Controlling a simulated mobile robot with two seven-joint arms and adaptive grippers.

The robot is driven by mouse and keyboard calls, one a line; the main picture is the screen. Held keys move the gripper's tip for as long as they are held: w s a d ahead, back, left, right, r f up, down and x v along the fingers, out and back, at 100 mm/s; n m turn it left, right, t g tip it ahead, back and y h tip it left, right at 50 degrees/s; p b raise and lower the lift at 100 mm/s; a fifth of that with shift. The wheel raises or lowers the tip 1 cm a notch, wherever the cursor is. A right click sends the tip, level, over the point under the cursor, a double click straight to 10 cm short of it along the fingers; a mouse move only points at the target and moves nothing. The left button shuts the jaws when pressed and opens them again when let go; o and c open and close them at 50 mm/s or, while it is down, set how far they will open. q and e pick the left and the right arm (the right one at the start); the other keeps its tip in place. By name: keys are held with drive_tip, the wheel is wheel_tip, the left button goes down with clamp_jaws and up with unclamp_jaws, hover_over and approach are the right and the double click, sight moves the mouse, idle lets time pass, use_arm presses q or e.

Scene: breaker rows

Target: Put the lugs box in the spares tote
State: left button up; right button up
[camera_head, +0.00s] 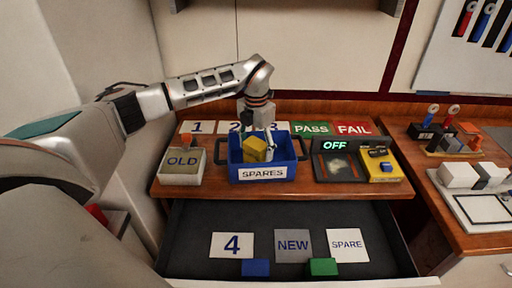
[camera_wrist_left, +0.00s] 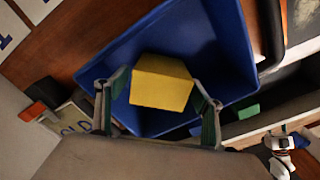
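A plain yellow box (camera_head: 255,148), the only box by the gripper and so likely the lugs box, is inside the blue spares tote (camera_head: 292,172). No lettering on the box is readable. In the left wrist view the box (camera_wrist_left: 162,82) lies between the fingertips of my left gripper (camera_wrist_left: 160,80), with the blue tote (camera_wrist_left: 215,60) around and beneath it. The fingers stand slightly apart from the box sides, so the gripper looks open around it. In the head view my left gripper (camera_head: 258,135) points down into the tote.
An OLD bin (camera_head: 181,178) stands left of the tote. A tester showing OFF (camera_head: 335,146) and a yellow device (camera_head: 380,165) stand right. Below, an open drawer (camera_head: 190,265) holds a blue block (camera_head: 255,268) and a green block (camera_head: 322,267). A side counter is at right.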

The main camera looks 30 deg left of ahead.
use_arm(q)
drive_tip(key=shift+r, duration=0.1)
wheel_tip(320, 180, up, 12)
drive_tip(key=shift+b, duration=0.45)
idle(0.8)
